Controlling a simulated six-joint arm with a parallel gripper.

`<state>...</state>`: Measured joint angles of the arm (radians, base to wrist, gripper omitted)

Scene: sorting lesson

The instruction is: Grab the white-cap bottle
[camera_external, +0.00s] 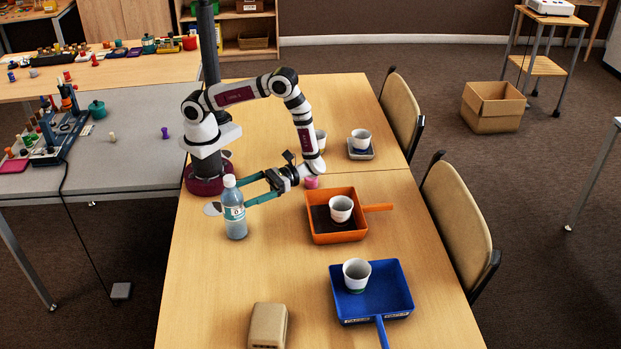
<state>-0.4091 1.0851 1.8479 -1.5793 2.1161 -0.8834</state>
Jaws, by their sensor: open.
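The white-cap bottle (235,212) stands upright on the wooden table, left of the orange dustpan. It is clear, with a teal and white label and a white cap. My gripper (245,192) is low over the table, pointing left at the bottle. Its green-teal fingers are spread, one reaching behind the bottle and the other beside its right side. The bottle appears to be between or very near the fingertips; I cannot tell whether they touch it.
An orange dustpan (312,222) and a blue dustpan (400,290) each hold a white cup. A tan block (267,326) lies at the front. Another cup (361,139) stands on a small dark-edged tray behind. Chairs line the right edge.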

